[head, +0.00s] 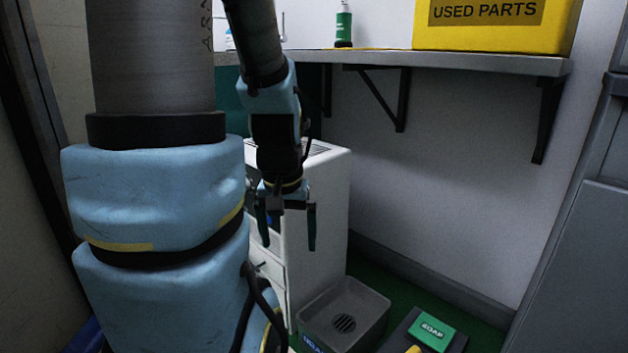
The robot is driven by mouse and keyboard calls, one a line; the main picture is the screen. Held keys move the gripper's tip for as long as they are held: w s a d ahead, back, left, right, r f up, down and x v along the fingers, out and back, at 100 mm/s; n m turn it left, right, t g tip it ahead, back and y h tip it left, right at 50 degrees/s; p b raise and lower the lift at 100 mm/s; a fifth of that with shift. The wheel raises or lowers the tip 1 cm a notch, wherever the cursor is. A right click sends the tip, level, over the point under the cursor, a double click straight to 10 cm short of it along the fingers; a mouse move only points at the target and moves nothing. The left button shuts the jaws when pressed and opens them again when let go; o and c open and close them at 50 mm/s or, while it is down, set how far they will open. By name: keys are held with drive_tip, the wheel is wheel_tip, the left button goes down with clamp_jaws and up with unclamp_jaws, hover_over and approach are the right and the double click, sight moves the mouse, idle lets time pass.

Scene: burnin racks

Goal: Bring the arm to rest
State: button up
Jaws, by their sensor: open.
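My arm, grey with blue joint covers, fills the left and centre of the head view. My gripper (287,232) hangs pointing down with its two dark fingers apart. It is open and nothing shows between the fingers. It hangs in front of a white cabinet (322,215) with drawers, below the level of the shelf. I cannot tell how far it is from the cabinet.
A shelf (470,62) on black brackets carries a yellow USED PARTS bin (492,33) and a green bottle (343,26). Low down are a grey bin (368,300) and a green SOAP box (432,331). A grey cabinet (575,270) stands at right.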

wheel_tip(320, 180, up, 39)
drive_tip(key=p, duration=3.7)
drive_tip(key=shift+f, duration=0.1)
